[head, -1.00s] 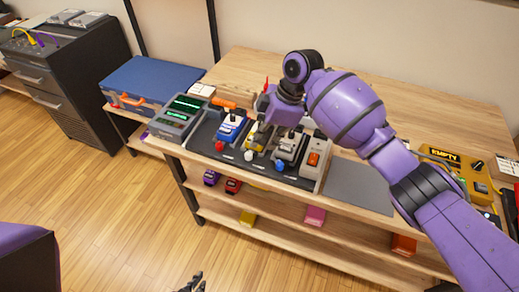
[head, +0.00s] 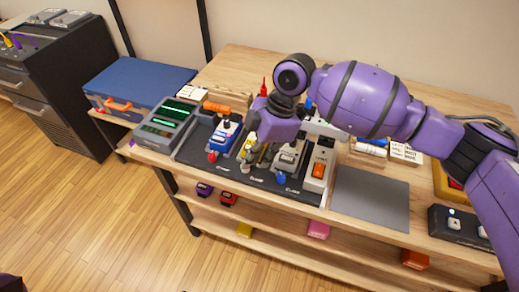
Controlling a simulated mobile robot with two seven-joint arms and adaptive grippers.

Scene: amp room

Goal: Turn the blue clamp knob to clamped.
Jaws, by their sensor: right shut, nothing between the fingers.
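The blue clamp knob (head: 281,179) sits at the front of the grey device (head: 289,157) on the dark clamp tray (head: 240,175). A red knob (head: 213,156) fronts the blue device (head: 223,134) to the left. A yellow device (head: 249,147) stands between them, partly hidden by my gripper. My right gripper (head: 252,160) points down over the yellow device, left of the blue knob and apart from it. It is shut and empty. Its fingertips are small and hard to separate from the parts behind. My left gripper is out of view.
A grey unit with green displays (head: 166,122) stands left of the tray. A beige block with an orange switch (head: 319,170) stands right of the blue knob. A bare grey mat (head: 370,198) lies further right. A red pointed item (head: 263,87) stands behind my gripper.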

